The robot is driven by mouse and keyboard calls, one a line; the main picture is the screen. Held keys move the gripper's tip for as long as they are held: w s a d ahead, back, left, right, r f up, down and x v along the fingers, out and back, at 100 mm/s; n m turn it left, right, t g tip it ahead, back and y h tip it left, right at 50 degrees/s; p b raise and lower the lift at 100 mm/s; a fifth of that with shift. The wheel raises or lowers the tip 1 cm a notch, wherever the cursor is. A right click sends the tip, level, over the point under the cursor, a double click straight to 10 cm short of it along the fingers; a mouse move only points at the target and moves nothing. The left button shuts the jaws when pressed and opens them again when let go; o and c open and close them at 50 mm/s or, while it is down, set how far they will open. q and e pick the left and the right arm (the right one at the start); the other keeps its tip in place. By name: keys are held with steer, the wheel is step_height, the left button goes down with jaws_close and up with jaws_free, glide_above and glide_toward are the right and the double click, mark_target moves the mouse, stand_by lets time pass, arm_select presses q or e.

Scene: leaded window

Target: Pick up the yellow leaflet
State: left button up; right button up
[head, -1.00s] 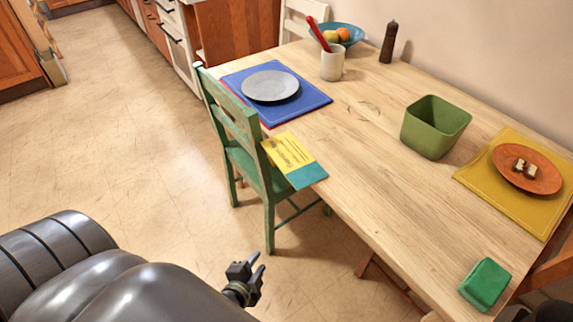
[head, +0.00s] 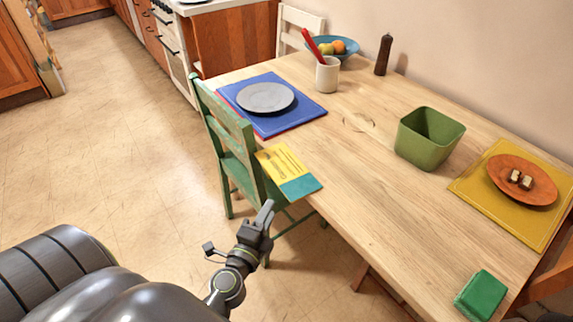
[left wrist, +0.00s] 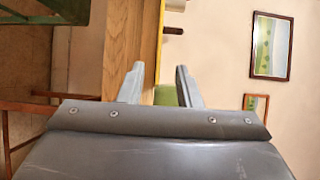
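The yellow leaflet (head: 284,162) has a teal band at its near end. It lies on the wooden table at the left edge, next to the green chair, with its teal corner at or slightly past the edge. My left gripper (head: 266,213) is in front of and below the leaflet in the head view, apart from it. In the left wrist view the two fingers of my left gripper (left wrist: 160,85) stand apart with nothing between them; I cannot make out the leaflet there.
The green chair (head: 228,130) stands close against the table (head: 350,190) beside the leaflet. A blue placemat (head: 310,107) with a grey plate (head: 265,97) lies beyond. A green bin (head: 428,140), yellow mat (head: 480,208) and green box (head: 482,294) are to the right. The table's middle is clear.

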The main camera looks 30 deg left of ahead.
mark_target(285, 184)
arm_select(q)
steer(key=w, duration=0.3)
steer(key=w+a+p, duration=0.1)
steer(key=w, duration=0.2)
steer(key=w+p, duration=0.1)
steer(key=w, duration=0.3)
steer(key=shift+a, duration=0.25)
steer(key=shift+w+a, duration=0.1)
steer(key=shift+w, duration=0.35)
arm_select(e)
steer(key=shift+s+a+r, duration=0.15)
steer(key=shift+s+r, duration=0.65)
steer(key=shift+r, duration=0.05)
arm_select(q)
jaws_close()
